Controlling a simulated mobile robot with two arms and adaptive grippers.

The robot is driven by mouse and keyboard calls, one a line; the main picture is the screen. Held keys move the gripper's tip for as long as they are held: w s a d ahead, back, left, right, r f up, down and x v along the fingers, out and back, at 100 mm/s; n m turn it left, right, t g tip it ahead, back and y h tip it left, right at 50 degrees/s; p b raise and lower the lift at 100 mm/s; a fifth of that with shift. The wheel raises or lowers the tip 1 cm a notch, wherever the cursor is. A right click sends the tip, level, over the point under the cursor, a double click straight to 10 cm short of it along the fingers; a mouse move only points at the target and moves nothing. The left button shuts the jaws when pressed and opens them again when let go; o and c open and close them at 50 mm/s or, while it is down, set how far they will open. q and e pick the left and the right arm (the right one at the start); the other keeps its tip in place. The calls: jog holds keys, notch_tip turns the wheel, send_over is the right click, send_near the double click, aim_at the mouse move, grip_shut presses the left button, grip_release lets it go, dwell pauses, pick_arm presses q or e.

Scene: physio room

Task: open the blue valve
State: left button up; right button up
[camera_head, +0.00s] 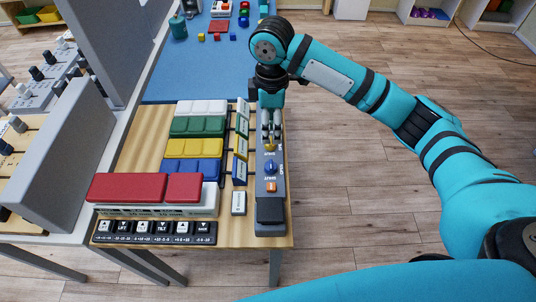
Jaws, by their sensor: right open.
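The blue valve (270,167) is a small blue knob on a narrow grey panel (270,198) at the right edge of the wooden table. A yellow knob (270,147) sits just behind it, and an orange switch (271,187) sits in front of it. My right gripper (270,133) points down over the rear part of the panel, close to the yellow knob and behind the blue valve. It is open with nothing seen between the fingers. Whether its tips touch the panel or the yellow knob I cannot tell. My left gripper is not in view.
Left of the panel lie rows of white, green, yellow and blue blocks (197,148), with red blocks (126,187) in front. A black button strip (155,232) lies at the front edge. A grey upright panel (75,155) stands left. Open floor (350,220) lies to the right.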

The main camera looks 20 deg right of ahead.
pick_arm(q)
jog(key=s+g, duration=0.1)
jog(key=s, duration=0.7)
pick_arm(e)
send_near(271, 163)
notch_tip(271, 163, down, 9)
jog(key=shift+s+r+p, duration=0.1)
jog(key=shift+r+p, duration=0.05)
jog(key=shift+p, duration=0.65)
jog(key=shift+f, duration=0.65)
jog(key=c, duration=1.2)
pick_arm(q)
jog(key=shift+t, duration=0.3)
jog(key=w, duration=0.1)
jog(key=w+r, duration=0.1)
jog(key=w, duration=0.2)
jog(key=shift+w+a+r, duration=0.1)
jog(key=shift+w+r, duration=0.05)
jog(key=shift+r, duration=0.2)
pick_arm(e)
jog(key=shift+o, duration=0.2)
